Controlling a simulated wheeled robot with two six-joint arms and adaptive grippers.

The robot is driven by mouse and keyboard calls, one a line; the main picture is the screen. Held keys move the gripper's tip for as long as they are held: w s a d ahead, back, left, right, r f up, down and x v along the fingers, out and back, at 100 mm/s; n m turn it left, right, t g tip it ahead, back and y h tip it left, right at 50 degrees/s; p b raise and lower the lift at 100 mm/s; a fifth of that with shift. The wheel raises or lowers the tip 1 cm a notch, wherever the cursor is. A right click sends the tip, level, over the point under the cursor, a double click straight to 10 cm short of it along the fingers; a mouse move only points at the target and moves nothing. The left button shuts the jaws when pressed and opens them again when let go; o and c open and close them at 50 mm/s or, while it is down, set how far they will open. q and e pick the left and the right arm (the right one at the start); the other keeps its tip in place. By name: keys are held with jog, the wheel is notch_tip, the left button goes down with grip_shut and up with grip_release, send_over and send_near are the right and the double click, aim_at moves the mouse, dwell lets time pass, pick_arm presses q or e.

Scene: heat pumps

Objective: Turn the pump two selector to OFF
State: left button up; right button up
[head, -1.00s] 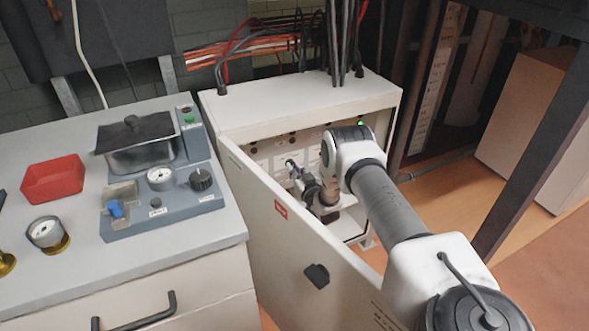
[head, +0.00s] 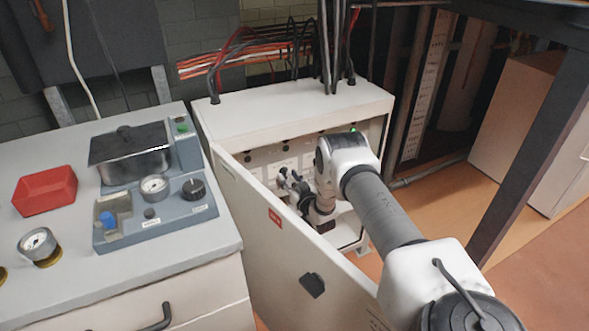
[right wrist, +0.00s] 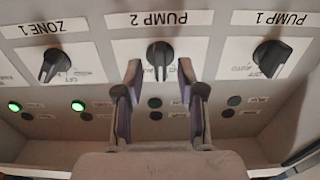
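The pump two selector (right wrist: 160,55) is a dark knob under an upside-down PUMP 2 label in the right wrist view. Its pointer is roughly vertical in the picture; the position words beside it are largely unreadable or hidden. My right gripper (right wrist: 159,72) is open, with one fingertip on each side of the knob's lower end and a gap to each side. I cannot tell whether the tips reach its depth. In the head view my right gripper (head: 284,178) is inside the open white cabinet (head: 290,105), and the arm hides part of the panel. My left gripper is not in view.
The pump one selector (right wrist: 273,57) and the zone one selector (right wrist: 55,65) flank the middle knob. Green lamps (right wrist: 78,78) glow below some knobs. The open cabinet door (head: 265,245) stands close left of my right arm. A bench (head: 190,265) holds a red tray (head: 45,190) and gauges.

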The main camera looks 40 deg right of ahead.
jog(key=v, duration=1.1)
jog(key=shift+s, duration=0.15)
